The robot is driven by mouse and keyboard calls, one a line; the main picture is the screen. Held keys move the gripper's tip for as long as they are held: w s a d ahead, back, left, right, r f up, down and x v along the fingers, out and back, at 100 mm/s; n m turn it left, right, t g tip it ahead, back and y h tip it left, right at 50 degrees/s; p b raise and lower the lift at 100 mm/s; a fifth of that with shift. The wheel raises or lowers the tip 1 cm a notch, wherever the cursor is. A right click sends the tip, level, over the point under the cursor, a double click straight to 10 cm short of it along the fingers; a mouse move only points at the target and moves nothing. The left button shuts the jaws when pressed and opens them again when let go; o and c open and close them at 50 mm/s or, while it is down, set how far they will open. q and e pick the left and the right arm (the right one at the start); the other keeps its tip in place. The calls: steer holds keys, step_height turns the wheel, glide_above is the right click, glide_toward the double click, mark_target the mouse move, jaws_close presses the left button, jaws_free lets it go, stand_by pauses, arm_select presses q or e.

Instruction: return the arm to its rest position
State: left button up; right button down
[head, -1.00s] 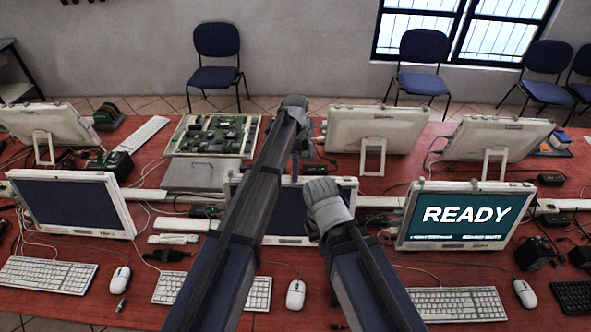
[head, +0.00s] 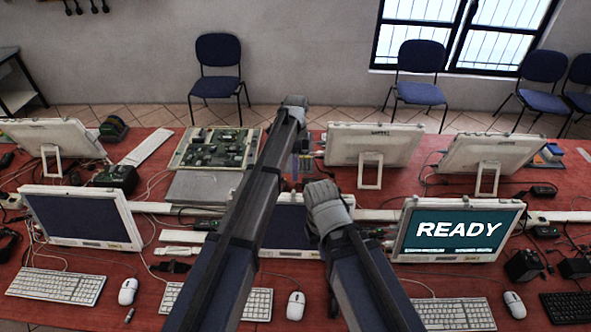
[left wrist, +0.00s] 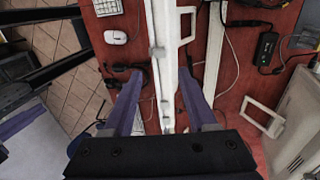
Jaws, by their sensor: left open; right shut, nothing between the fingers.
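My left gripper (head: 298,160) is at the far end of my left arm, behind the middle monitor (head: 292,225). In the left wrist view its two fingers (left wrist: 160,80) are apart and empty, above a pale monitor edge; I cannot tell if they touch it. My right gripper (head: 328,205) is lower, in front of the middle monitor and beside my left arm. Its grey wrist end shows, its fingers are hard to make out, and it holds nothing that I can see. My left arm covers part of the middle monitor.
A monitor reading READY (head: 458,228) stands at right, a dark-screened one (head: 82,217) at left. More monitors stand at the back beside an open circuit-board case (head: 215,148). Keyboards (head: 55,286), mice (head: 296,305) and loose cables crowd the red table (head: 110,265).

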arm_select(q)
steer(key=shift+s, duration=0.1)
steer(key=s+a+n+t, duration=0.2)
steer(key=s+a+n, duration=0.6)
steer(key=s, duration=0.4)
steer(key=s+a+n+t, duration=0.1)
steer(key=s+a+n, duration=0.5)
steer(key=s+n, duration=0.45)
steer(key=s+d+f+m+b, duration=0.1)
steer(key=s+d+f+b, duration=0.1)
steer(key=f+b, duration=0.4)
steer(key=s+d+f+m+b, duration=0.2)
steer(key=s+d+f+b, duration=0.1)
steer(key=d+f+b, duration=0.2)
steer(key=s+d+f+m+y+b, duration=0.1)
steer(key=s+d+f+b, duration=0.1)
steer(key=f+b, duration=0.4)
steer(key=shift+s+d+f+g+b, duration=0.35)
steer(key=shift+d+f, duration=0.2)
steer(key=shift+d, duration=0.25)
steer(key=shift+d, duration=0.15)
